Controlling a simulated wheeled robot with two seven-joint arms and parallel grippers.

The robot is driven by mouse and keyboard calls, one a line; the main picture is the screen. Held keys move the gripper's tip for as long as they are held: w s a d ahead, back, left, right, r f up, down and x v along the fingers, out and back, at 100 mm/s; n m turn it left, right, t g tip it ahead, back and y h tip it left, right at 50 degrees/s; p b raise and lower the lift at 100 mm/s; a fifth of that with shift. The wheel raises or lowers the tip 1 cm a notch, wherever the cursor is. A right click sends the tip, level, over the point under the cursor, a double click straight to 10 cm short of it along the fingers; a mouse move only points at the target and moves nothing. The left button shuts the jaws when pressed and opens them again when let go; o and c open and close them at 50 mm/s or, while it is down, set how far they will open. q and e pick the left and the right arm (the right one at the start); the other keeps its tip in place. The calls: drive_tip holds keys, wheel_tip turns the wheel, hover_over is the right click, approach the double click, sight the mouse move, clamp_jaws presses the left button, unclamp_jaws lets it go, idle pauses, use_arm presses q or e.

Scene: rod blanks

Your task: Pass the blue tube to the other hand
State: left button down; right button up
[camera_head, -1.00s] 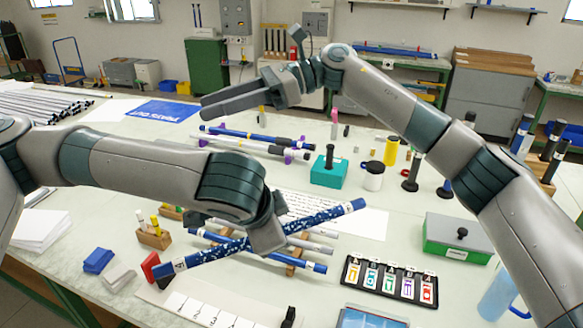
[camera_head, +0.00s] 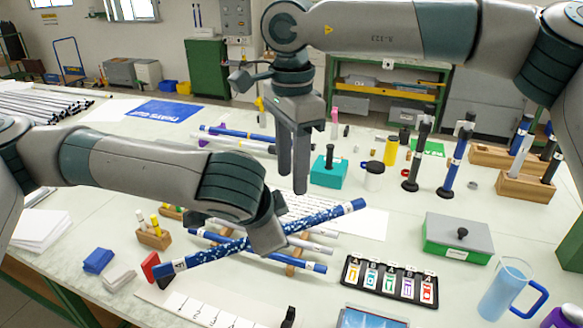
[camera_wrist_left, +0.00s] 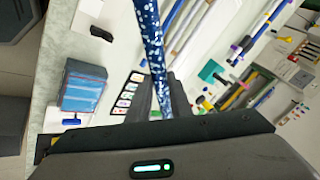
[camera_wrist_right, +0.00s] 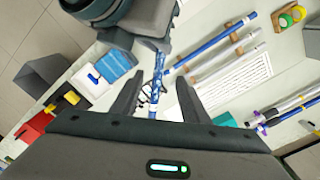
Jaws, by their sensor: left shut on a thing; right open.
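The blue tube (camera_head: 325,215) has white speckles and pale end labels. It slants across the middle of the head view, held above the table. My left gripper (camera_head: 268,238) is shut around its middle; the tube also runs between the fingers in the left wrist view (camera_wrist_left: 152,50). My right gripper (camera_head: 293,190) points down, open and empty, just above and behind the tube's right half. In the right wrist view the tube (camera_wrist_right: 158,75) shows between the spread fingers (camera_wrist_right: 155,95), beyond their tips as far as I can tell.
Below the tube, plain blue and white rods lie on a wooden rack (camera_head: 291,268). A card strip with coloured letters (camera_head: 390,280), a green box (camera_head: 458,238), a blue jug (camera_head: 503,290) and a teal block (camera_head: 328,172) stand to the right. More rods (camera_head: 240,135) lie behind.

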sight(292, 223)
drive_tip(key=shift+f, duration=0.15)
wheel_tip(292, 223, down, 12)
drive_tip(key=shift+r, duration=0.15)
idle(0.8)
clamp_jaws()
use_arm(q)
drive_tip(key=c, duration=1.5)
unclamp_jaws()
drive_tip(key=shift+c, duration=0.2)
